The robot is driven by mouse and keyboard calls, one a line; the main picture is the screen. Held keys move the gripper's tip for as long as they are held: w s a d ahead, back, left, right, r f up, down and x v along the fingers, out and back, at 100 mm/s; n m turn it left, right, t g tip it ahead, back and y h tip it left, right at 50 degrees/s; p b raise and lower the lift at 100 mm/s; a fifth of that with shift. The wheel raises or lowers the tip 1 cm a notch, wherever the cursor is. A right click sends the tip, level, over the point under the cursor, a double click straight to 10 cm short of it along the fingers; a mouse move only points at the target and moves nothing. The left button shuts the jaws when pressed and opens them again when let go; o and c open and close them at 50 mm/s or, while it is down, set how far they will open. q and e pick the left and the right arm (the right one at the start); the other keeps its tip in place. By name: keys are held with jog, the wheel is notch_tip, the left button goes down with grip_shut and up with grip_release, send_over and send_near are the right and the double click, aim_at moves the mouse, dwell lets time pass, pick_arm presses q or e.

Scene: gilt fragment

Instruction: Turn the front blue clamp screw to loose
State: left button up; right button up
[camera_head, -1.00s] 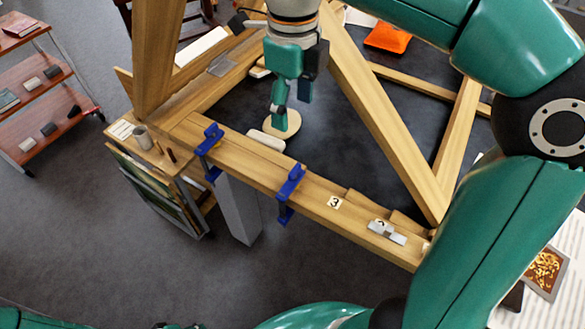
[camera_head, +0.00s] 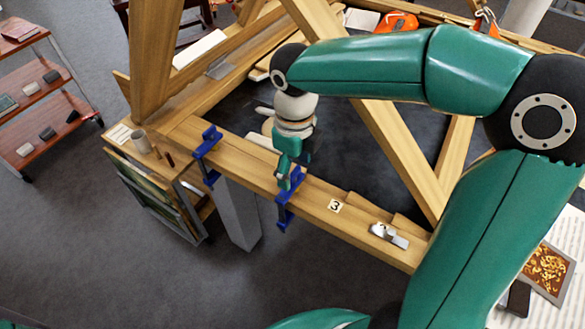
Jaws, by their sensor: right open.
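Two blue clamps grip the long wooden beam (camera_head: 325,207). One clamp (camera_head: 207,142) sits near the beam's left end, and the other clamp (camera_head: 285,213) sits nearer its middle. My right gripper (camera_head: 284,180) points down at the top of the middle clamp and partly hides it. It is open. I cannot tell whether its fingers touch or straddle the clamp's upper part. The clamp screws are too small to make out clearly. My left gripper is not in view.
A small metal block (camera_head: 389,235) lies on the beam, right of a label marked 3 (camera_head: 335,206). A grey cup (camera_head: 141,141) stands at the beam's left. Slanted timbers (camera_head: 385,140) rise behind my right arm. A red shelf cart (camera_head: 40,120) stands far left. Floor in front is clear.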

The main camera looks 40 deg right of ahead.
jog(key=shift+f, duration=0.35)
jog(key=c, duration=1.1)
jog(key=shift+a, duration=0.15)
jog(key=shift+c, duration=0.2)
jog(key=shift+n, duration=0.3)
